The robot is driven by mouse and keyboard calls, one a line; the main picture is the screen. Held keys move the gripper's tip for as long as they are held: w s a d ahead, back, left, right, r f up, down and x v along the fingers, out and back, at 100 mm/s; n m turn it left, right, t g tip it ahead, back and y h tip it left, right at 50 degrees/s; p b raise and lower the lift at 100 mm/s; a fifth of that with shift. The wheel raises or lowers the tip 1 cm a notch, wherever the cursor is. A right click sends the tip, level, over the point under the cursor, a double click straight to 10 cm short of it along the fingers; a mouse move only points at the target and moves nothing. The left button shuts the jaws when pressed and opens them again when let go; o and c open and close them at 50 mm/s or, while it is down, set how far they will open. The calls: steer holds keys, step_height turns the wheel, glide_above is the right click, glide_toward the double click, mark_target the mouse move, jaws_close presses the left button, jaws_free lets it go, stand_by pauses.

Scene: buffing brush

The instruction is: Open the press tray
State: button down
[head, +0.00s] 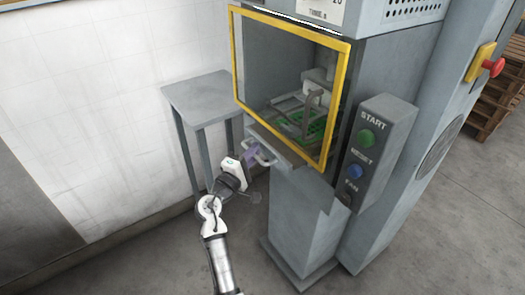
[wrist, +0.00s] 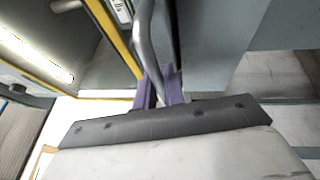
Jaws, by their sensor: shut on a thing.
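The press tray (head: 285,149) is at the lower edge of the press opening, below the yellow frame. Its pale metal handle (head: 267,158) sticks out at the front. In the wrist view the handle (wrist: 147,40) is a curved grey bar running down between the purple fingers. My gripper (head: 251,152) is at the left part of the handle and shut on it. The fingers also show in the wrist view (wrist: 161,88), one on each side of the bar. How far the tray is out is hard to tell.
The yellow-framed window (head: 342,105) stands above the tray, with a green part (head: 300,124) behind it. A control box (head: 377,150) with green and blue buttons is on the right. A grey side table (head: 203,92) stands to the left. The floor in front is clear.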

steer(key=s+a+b, duration=0.2)
steer(key=s+a, duration=1)
steer(key=a, duration=0.5)
steer(key=shift+s+b, duration=0.2)
steer(key=shift+b, duration=0.1)
steer(key=c, duration=1.5)
jaws_free()
steer(key=b+v, duration=0.3)
steer(key=v, duration=1)
steer(key=shift+s+a, duration=0.2)
steer(key=shift+s, duration=0.2)
